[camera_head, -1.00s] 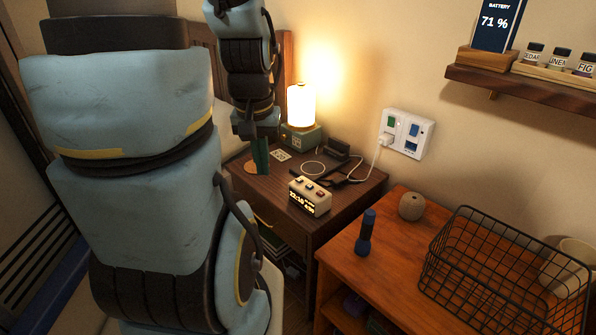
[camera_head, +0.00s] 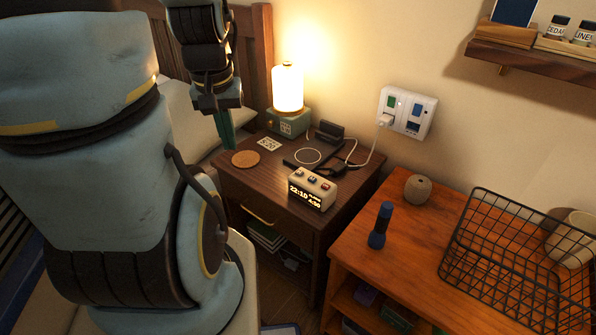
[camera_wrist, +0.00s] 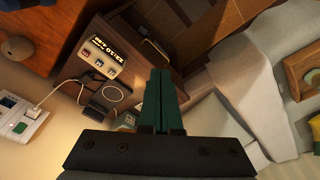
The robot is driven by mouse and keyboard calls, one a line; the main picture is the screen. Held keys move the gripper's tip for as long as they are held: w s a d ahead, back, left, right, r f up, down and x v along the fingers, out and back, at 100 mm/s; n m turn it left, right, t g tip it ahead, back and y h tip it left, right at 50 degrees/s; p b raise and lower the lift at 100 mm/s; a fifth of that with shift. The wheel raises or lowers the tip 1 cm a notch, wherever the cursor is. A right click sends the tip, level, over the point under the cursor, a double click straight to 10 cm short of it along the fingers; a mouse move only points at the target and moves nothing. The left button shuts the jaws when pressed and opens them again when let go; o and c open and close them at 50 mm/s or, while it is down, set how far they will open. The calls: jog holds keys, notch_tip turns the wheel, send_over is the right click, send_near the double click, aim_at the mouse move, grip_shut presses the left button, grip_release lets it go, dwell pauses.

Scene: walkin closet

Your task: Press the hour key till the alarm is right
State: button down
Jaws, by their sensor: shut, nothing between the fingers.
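The alarm clock (camera_head: 312,190) is a small cream box on the dark wooden nightstand (camera_head: 262,187). Its front display reads 22:10 in large digits, with a smaller line that looks like 4:50. Small keys sit in a row on its top; their labels are too small to read. In the wrist view the clock (camera_wrist: 103,62) appears turned over, left of my fingers. My gripper (camera_head: 226,132) has teal fingers, shut and empty, pointing down beyond the clock's left, near the nightstand's left side. The shut fingers also show in the wrist view (camera_wrist: 160,75). They are clear of the clock.
A lit lamp (camera_head: 288,90), a cork coaster (camera_head: 245,158) and a charging pad (camera_head: 307,156) with cable share the nightstand. A blue flashlight (camera_head: 380,226), a round grey object (camera_head: 418,188) and a wire basket (camera_head: 500,255) stand on the orange-brown cabinet at right.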

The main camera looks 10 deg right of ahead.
jog(key=w+d+n+t+h+p, duration=0.2)
jog(key=w+d+n+t+p, duration=0.3)
jog(key=w+d, duration=0.65)
jog(key=n+g+y+p, duration=0.1)
jog(key=n+y+p, duration=0.4)
jog(key=n+y, duration=0.8)
send_over(299, 172)
jog(key=d, duration=0.1)
notch_tip(299, 172, down, 9)
jog(key=n+h, duration=0.3)
jog(key=shift+s+d+f, duration=0.15)
jog(key=shift+s, duration=0.1)
notch_tip(299, 172, down, 9)
jog(key=b, duration=0.6)
jog(key=shift+b, duration=0.4)
jog(key=shift+f, duration=0.3)
